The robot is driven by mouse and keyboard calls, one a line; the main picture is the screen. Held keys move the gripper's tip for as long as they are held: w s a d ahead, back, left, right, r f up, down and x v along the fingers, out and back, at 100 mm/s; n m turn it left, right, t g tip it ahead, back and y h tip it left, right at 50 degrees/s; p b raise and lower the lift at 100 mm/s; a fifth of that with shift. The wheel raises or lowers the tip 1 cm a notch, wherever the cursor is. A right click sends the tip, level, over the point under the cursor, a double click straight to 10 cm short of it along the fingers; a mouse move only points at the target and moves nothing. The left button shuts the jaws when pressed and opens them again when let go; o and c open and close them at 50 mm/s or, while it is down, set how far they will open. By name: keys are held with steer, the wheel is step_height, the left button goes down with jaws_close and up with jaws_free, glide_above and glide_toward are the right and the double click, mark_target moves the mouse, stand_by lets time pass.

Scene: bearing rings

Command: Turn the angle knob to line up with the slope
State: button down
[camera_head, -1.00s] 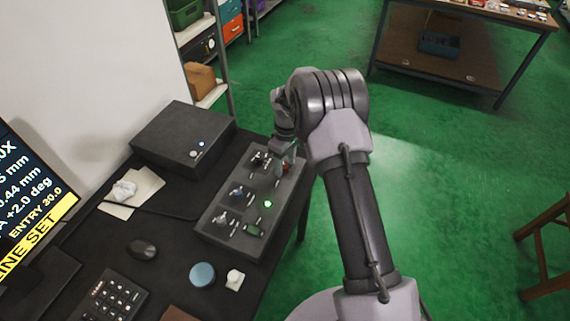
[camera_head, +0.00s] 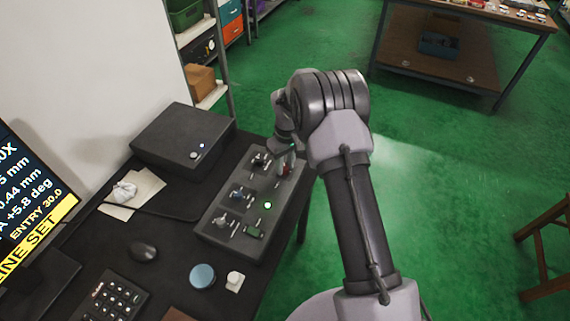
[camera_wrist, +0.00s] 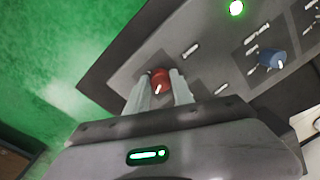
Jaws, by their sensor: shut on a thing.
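A red knob (camera_wrist: 160,78) with a white pointer mark stands on the dark control panel (camera_wrist: 135,60). My gripper (camera_wrist: 162,88) is shut on the red knob, one finger on each side, in the wrist view. In the head view my gripper (camera_head: 287,155) reaches down to the panel's far right part and mostly hides the knob. A blue knob (camera_wrist: 272,59) sits further right in the wrist view. The screen (camera_head: 30,185) at the left reads +5.8 deg, with a yellow band below showing ENTRY 30.0 and partly cut-off words.
A lit green lamp (camera_head: 267,205), a green switch (camera_head: 253,232) and several small levers share the panel. A dark box (camera_head: 183,140), mouse (camera_head: 142,251), keypad (camera_head: 112,296) and blue round piece (camera_head: 202,276) lie on the black table.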

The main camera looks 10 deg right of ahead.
mark_target(287, 167)
steer(key=m, duration=0.6)
steer(key=shift+m, duration=0.3)
stand_by(0.5)
steer(key=c, duration=1.1)
jaws_free()
step_height(287, 167, up, 17)
steer(key=p, duration=0.5)
steer(key=shift+d+r+p, duration=0.2)
steer(key=shift+d+p, duration=0.1)
steer(key=shift+p, duration=0.05)
steer(key=shift+s, duration=0.1)
